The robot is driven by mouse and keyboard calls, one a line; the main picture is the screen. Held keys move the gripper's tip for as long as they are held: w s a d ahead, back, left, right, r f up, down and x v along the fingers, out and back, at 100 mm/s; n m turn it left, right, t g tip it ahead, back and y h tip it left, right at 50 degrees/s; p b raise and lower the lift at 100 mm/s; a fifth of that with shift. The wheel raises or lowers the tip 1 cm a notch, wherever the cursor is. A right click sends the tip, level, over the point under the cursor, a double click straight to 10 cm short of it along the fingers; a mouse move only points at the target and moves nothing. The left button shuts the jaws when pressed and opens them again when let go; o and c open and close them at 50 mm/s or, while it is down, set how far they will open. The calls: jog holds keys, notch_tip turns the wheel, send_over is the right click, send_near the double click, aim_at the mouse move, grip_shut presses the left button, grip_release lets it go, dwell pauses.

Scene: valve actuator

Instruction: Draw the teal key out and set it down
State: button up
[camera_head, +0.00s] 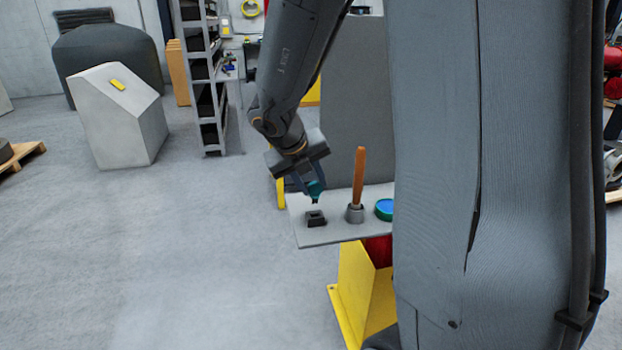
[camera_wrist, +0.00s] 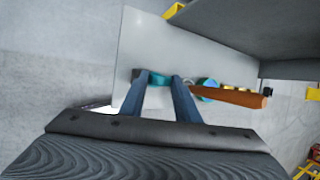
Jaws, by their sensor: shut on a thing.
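The teal key (camera_head: 316,188) is between the fingertips of my gripper (camera_head: 312,186), which is shut on it. The key hangs above a small dark lock block (camera_head: 316,218) on a grey shelf plate (camera_head: 335,232), and a gap shows between them in the head view. In the wrist view the teal key (camera_wrist: 160,79) lies between the two fingers of my gripper (camera_wrist: 160,82). The shelf plate (camera_wrist: 150,45) lies beyond it. The key's lower end is small and hard to make out, and the fingers hide part of the key.
An orange-brown handle (camera_head: 360,175) stands upright in a grey holder (camera_head: 355,213) right of the lock block. A blue-and-green round part (camera_head: 384,208) is farther right, partly hidden by my body. A yellow stand (camera_head: 360,285) is under the plate. Bare plate shows around these.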

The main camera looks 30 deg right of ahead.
jog(key=shift+f+b, duration=0.65)
jog(key=shift+f, duration=0.6)
jog(key=shift+p, duration=0.9)
dwell(0.9)
jog(key=shift+f+b, duration=1.15)
jog(key=shift+f, duration=0.5)
jog(key=o, duration=1.2)
jog(key=shift+o, duration=0.2)
jog(key=v, duration=0.7)
jog(key=shift+a+r+p, duration=0.2)
jog(key=shift+r+p, duration=0.15)
jog(key=shift+p, duration=0.05)
jog(key=shift+s, duration=0.1)
